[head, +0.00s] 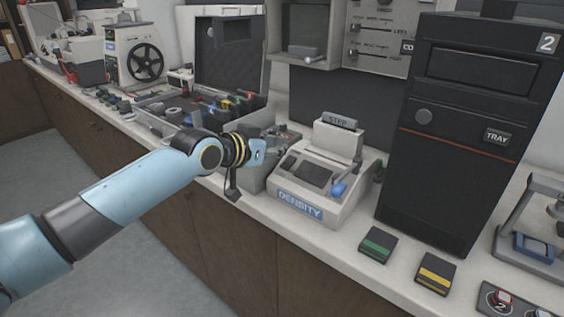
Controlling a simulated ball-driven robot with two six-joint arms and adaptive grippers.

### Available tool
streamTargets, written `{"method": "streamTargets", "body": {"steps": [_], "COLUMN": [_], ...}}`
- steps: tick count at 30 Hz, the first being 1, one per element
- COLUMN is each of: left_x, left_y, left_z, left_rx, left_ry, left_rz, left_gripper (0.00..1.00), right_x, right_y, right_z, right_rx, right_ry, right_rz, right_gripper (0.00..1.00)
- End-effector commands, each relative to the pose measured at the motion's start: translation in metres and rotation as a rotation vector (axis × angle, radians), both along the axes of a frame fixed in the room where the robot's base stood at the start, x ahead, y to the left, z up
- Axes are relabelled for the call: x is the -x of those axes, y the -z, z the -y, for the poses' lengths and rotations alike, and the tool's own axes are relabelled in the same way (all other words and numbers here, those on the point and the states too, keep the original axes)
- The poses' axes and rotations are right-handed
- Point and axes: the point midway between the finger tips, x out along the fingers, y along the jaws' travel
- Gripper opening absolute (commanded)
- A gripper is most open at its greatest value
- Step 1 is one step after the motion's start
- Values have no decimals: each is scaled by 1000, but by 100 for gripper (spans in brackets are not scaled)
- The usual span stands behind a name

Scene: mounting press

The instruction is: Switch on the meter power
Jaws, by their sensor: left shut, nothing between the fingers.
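The density meter (318,184) is a light grey sloped box with a blue DENSITY label on its front. It has a dark panel (306,173) on top and a blue lever or knob (338,189) at its right side. A block marked STEP (339,124) rises at its back. I cannot tell which part is the power switch or whether it is on. My left gripper (233,193) is shut and empty, pointing down in front of a grey box left of the meter, apart from the meter. My right gripper is out of view.
A tall black cabinet (446,150) marked TRAY stands right of the meter. A green-striped block (376,244) and a yellow-striped block (435,273) lie near the counter's front edge. An open case (229,62) and small tools crowd the counter to the left.

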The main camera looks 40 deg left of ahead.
Motion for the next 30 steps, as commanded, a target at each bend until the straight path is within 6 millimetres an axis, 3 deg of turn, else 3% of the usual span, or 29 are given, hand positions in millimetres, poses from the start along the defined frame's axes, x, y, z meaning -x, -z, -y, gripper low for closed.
{"method": "streamTargets", "body": {"steps": [3, 9, 30], "left_x": [-9, -16, -17], "left_y": [19, 34, 46], "left_z": [1, 1, 1], "left_rx": [3, 0, -1], "left_ry": [-1, 0, 0], "left_rz": [-1, 0, 4], "left_gripper": [0, 0, 0], "right_x": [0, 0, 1], "right_y": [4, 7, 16], "right_z": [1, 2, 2], "right_rx": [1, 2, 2], "right_ry": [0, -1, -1], "right_rz": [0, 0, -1], "right_gripper": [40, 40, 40]}}
